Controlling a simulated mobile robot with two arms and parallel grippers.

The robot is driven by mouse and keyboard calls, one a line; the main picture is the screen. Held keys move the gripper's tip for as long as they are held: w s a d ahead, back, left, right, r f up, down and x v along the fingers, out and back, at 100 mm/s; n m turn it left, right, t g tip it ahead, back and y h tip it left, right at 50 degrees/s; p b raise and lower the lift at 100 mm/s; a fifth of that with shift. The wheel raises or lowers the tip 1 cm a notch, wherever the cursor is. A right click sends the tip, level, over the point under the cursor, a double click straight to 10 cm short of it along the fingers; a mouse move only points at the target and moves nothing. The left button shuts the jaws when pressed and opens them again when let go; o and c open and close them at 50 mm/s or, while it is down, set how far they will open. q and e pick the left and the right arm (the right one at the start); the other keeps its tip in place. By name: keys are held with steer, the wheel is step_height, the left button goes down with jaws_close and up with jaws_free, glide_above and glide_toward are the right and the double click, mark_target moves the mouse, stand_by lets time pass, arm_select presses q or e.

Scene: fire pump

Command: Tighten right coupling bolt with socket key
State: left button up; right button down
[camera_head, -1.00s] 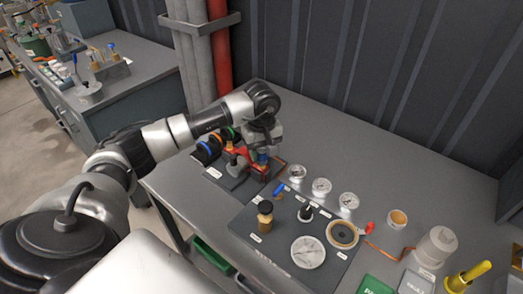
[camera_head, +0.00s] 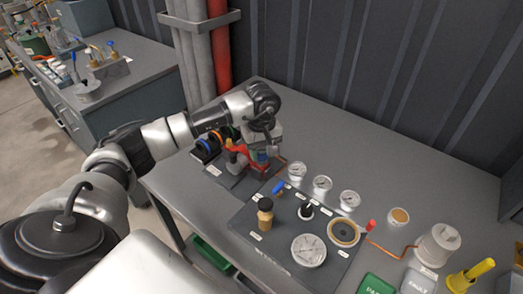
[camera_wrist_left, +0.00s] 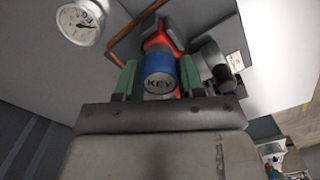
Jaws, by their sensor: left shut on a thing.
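The socket key (camera_wrist_left: 160,82) has a blue cap marked KEY and sits between the green fingers of my left gripper (camera_wrist_left: 158,76) in the left wrist view. The gripper is shut on it. In the head view my left gripper (camera_head: 262,152) points down at the red pump coupling (camera_head: 256,170). The red coupling also shows just beyond the key in the wrist view (camera_wrist_left: 158,43). The key's lower end and the right coupling bolt are hidden, so I cannot tell whether they are engaged. My right gripper is not in view.
Several round gauges (camera_head: 322,184) stand right of the coupling. A dark panel (camera_head: 278,243) with a brass valve (camera_head: 265,215) and a knob lies in front. A copper pipe (camera_wrist_left: 135,25) runs close to the gripper. The table's back area (camera_head: 340,135) is clear.

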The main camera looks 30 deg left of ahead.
arm_select(q)
steer(key=shift+f+m+b, duration=0.1)
steer(key=shift+m+b, duration=0.95)
steer(key=shift+m, duration=0.25)
steer(key=shift+m+b, duration=0.45)
steer(key=shift+m, duration=0.55)
steer(key=m+b, duration=0.2)
steer(key=shift+m, duration=0.3)
steer(key=shift+m+b, duration=0.35)
steer(key=shift+m, duration=0.65)
